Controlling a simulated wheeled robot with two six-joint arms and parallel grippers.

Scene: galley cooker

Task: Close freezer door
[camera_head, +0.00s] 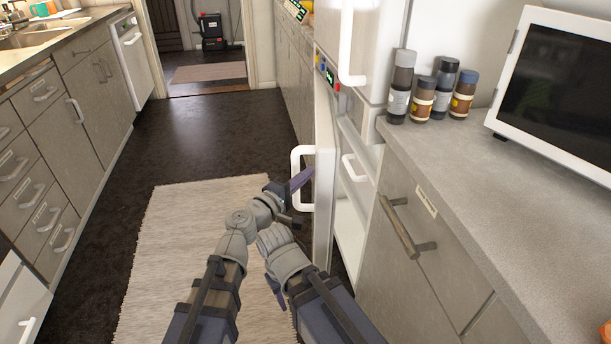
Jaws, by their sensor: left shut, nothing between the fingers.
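The freezer door (325,185) is the white lower door of the fridge-freezer at centre. It stands open, swung out into the aisle and seen nearly edge-on, with a white loop handle (297,165) on its left side. The white freezer interior (349,222) shows to its right. My left gripper (301,181) is shut and empty at the door's outer face by the handle; whether it touches the door is unclear. My right arm is bent in front, below the left gripper. Its gripper (277,292) is mostly hidden behind the arm.
The upper fridge door (346,45) is shut. A grey counter (480,160) at right holds several spice jars (423,97) and a microwave (560,95). A beige rug (180,250) lies on the dark floor. Drawers and a sink counter line the left; the aisle between is clear.

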